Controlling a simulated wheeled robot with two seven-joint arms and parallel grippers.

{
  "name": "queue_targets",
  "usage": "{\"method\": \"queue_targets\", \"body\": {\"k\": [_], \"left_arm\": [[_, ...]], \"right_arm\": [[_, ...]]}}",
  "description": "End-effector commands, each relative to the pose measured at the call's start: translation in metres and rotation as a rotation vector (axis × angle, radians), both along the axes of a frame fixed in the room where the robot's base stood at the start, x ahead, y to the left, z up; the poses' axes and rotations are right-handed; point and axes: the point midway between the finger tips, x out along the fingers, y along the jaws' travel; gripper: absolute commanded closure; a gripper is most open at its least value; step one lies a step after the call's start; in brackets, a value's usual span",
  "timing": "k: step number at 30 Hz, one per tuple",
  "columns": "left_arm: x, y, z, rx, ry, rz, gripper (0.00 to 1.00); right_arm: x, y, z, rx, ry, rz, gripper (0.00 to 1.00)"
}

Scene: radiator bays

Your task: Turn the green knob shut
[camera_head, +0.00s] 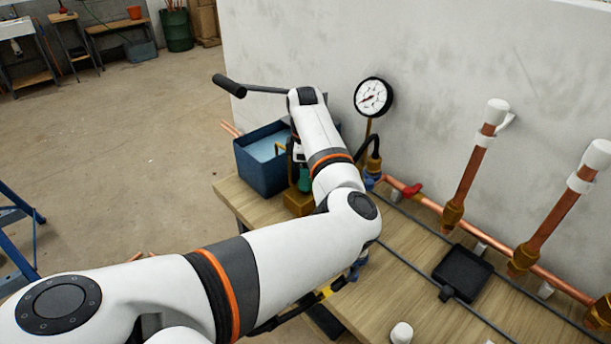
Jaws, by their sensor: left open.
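The green knob (304,180) sits on a brass block at the front right of the blue water tank (262,178). Only part of the knob shows, because my left forearm passes close in front of it. My left arm comes in from the lower left, bends at the elbow over the bench and rises toward the tank. My left gripper (297,156) is mostly hidden behind the forearm. It is open, just above the knob; I cannot tell whether it touches it. My right gripper is out of view.
A black lever handle (229,86) reaches out above the tank. A pressure gauge (373,97) stands by the wall. Copper pipes (470,175) and a red-handled valve (412,190) line the back of the bench (400,262). A black tray (462,270) lies on the right.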

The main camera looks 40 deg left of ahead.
Motion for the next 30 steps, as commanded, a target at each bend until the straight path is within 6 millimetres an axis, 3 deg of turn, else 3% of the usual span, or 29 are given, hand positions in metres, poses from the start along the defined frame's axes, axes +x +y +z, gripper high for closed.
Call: {"method": "queue_targets", "body": {"k": [6,14,23,30], "left_arm": [[0.000,0.000,-0.016,0.001,0.001,0.000,0.44],[0.000,0.000,-0.018,0.001,-0.001,0.000,0.44],[0.000,0.000,-0.017,0.001,0.000,0.001,0.89],[0.000,0.001,-0.016,0.002,0.001,-0.018,0.89]], "right_arm": [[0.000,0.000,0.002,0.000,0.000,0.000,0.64],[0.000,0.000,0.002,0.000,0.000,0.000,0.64],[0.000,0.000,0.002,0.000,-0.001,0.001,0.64],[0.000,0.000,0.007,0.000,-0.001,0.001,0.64]]}}
